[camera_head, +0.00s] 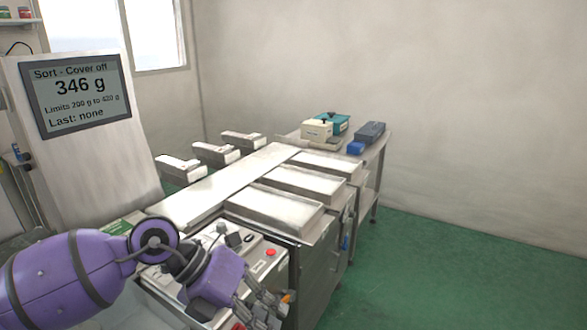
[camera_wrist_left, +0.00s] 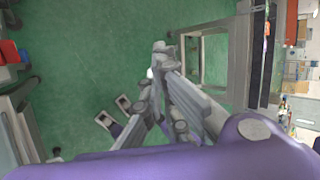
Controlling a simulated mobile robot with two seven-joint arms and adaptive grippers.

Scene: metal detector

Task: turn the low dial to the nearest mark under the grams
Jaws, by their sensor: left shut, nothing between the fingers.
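The display (camera_head: 80,95) at the left reads "Sort - Cover off", "346 g", a line of limits that starts at 200 g, and "Last: none". The control panel (camera_head: 253,243) lies below the conveyor, partly behind my left arm. Dark knobs (camera_head: 221,228) stand on it; I cannot tell which is the low dial, and their marks are too small to read. My left gripper (camera_head: 268,310) is in front of the panel's near right side, apart from the knobs. In the left wrist view its fingers (camera_wrist_left: 156,68) are shut and empty above the green floor. My right gripper is out of view.
A red button (camera_head: 270,252) is on the panel's right part. A flat conveyor (camera_head: 225,190) runs behind, with metal trays (camera_head: 275,204) along its right side. Small boxes (camera_head: 318,129) stand on the far table. The green floor (camera_head: 440,265) at right is clear.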

